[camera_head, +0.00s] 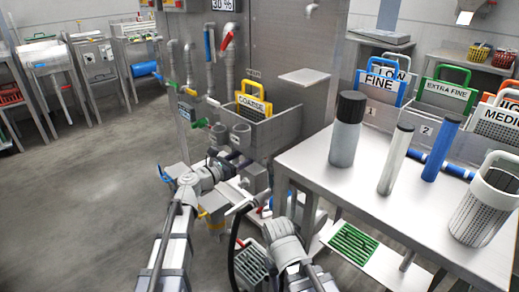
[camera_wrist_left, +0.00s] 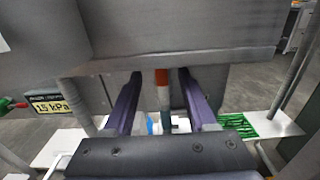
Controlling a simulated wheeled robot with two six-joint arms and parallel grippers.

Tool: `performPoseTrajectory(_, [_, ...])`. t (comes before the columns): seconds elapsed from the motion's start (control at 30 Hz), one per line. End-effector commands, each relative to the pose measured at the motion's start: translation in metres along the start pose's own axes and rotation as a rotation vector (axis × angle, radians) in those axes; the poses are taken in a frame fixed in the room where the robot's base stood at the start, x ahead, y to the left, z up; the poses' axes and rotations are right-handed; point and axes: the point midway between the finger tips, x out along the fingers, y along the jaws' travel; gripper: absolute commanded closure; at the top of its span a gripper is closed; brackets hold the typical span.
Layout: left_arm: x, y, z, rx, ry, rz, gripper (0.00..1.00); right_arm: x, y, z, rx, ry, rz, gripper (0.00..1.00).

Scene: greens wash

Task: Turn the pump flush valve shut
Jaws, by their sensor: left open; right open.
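My left gripper (camera_head: 232,160) reaches in beside the steel sink basin, its dark fingers partly hidden by its own wrist. In the left wrist view it (camera_wrist_left: 162,82) is open, with a purple finger on each side. An upright grey bar with an orange-red band (camera_wrist_left: 162,88) stands between the fingers, with gaps visible on both sides. I cannot tell whether this is the pump flush valve's handle; no label on it is readable. My right gripper (camera_head: 243,204) is open, low in front of the table, near small pipe fittings.
The steel sink (camera_head: 276,132) holds a yellow-handled COARSE basket (camera_head: 253,106). A table (camera_head: 330,190) with cylinders and baskets stands right. The floor at left is clear.

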Motion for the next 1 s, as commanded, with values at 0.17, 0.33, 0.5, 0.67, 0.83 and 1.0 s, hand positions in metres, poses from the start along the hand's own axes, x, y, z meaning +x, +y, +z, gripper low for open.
performPoseTrajectory(0.17, [0.031, 0.001, 0.000, 0.002, 0.001, -0.003, 0.43, 0.000, 0.000, 0.000, 0.000, 0.000, 0.000, 0.50])
performPoseTrajectory(0.33, [0.050, 0.001, 0.000, 0.002, 0.001, -0.002, 0.43, 0.000, 0.000, 0.000, 0.000, 0.000, 0.000, 0.50])
performPoseTrajectory(0.5, [0.057, 0.000, 0.000, 0.003, 0.001, -0.002, 0.43, 0.000, 0.000, 0.000, 0.000, 0.000, 0.000, 0.50])
performPoseTrajectory(0.67, [0.057, -0.001, 0.000, 0.003, 0.001, -0.001, 0.43, 0.000, 0.000, 0.000, 0.000, 0.000, 0.000, 0.50])
performPoseTrajectory(0.83, [0.057, -0.001, 0.000, 0.003, 0.001, -0.001, 0.50, 0.000, 0.000, 0.000, 0.000, 0.000, 0.000, 0.50])
performPoseTrajectory(1.0, [0.057, -0.001, 0.000, 0.003, 0.001, -0.001, 0.70, 0.000, 0.000, 0.000, 0.000, 0.000, 0.000, 0.50])
